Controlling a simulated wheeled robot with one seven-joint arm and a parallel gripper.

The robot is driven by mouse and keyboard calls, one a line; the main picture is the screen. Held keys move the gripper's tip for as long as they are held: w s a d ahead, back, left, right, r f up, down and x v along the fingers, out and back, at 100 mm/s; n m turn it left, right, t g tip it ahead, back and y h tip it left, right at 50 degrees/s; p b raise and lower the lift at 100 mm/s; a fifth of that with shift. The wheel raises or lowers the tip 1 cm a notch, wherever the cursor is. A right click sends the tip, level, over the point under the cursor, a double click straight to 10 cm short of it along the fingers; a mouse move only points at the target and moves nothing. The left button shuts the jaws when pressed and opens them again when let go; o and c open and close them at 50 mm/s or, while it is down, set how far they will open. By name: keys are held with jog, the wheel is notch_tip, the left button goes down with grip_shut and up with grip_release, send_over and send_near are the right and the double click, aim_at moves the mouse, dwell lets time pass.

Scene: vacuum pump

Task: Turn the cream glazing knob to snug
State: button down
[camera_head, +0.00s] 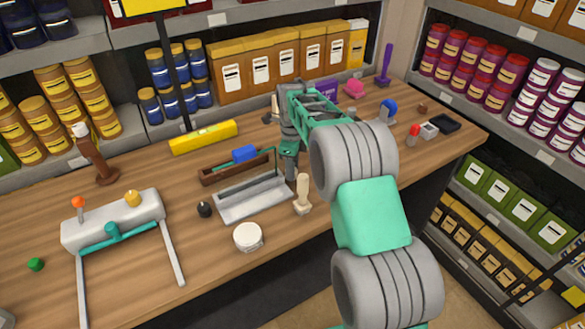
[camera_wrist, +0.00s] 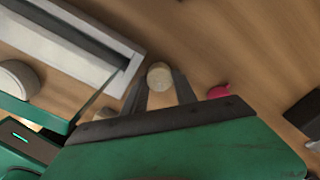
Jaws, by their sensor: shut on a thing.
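The cream glazing knob (camera_head: 303,195) stands upright on the wooden bench, just right of a grey tray. In the wrist view its round, pale tan top (camera_wrist: 160,76) shows between the fingertips. My gripper (camera_wrist: 162,88) is shut on it, one finger on each side. In the head view my gripper (camera_head: 291,172) points down at the knob, and its fingers are small and partly covered. The lower part of the knob is hidden in the wrist view.
The grey tray (camera_head: 257,209) lies close on the left, with a white round tub (camera_head: 248,238) in front of it. A small black knob (camera_head: 205,209) is further left. The front right bench edge is near.

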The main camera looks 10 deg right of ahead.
dwell(0.3)
jog(key=c, duration=1)
grip_release()
